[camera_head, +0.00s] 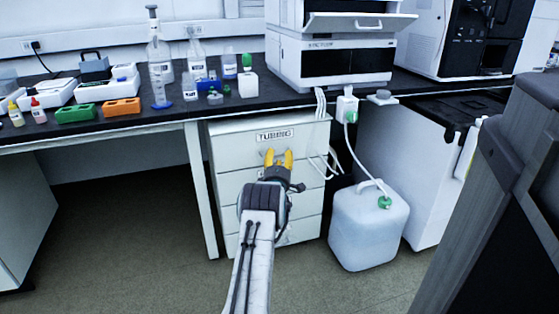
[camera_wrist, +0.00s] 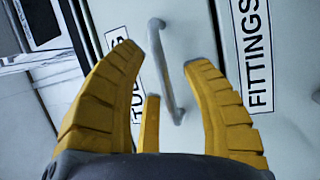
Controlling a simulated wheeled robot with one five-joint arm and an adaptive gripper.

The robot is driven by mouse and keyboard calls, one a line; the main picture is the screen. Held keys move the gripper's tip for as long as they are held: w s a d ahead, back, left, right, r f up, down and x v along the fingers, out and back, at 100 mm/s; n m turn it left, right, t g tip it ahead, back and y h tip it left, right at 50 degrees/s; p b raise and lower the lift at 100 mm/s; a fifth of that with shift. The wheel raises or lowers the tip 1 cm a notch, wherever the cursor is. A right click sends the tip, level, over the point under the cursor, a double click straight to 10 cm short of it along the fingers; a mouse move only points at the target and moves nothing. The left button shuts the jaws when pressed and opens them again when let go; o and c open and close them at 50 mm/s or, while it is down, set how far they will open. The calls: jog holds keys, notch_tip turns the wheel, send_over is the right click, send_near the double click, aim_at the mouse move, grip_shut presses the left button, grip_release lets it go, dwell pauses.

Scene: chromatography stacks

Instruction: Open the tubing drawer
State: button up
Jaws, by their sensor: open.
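The tubing drawer (camera_head: 228,145) is the top drawer of a white drawer unit under the bench, and it looks closed. Its TUBING label (camera_head: 274,135) is readable in the head view and partly covered by a finger in the wrist view. My gripper (camera_head: 279,154) has yellow fingers, open and empty, in front of this drawer. In the wrist view a grey bar handle (camera_wrist: 166,80) beside the TUBING label shows between the spread fingertips. I cannot tell whether any finger touches it.
A FITTINGS label (camera_wrist: 252,50) marks the neighbouring drawer in the wrist view. White tubes (camera_head: 322,150) hang at the unit's right side. A white jug (camera_head: 367,225) stands on the floor at right. The black bench top (camera_head: 130,128) overhangs above. Floor to the left is clear.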

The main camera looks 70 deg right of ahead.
jog(key=shift+w+d+r, duration=0.15)
jog(key=shift+d+r, duration=0.05)
jog(key=shift+d, duration=0.4)
jog(key=shift+c, duration=0.3)
grip_shut()
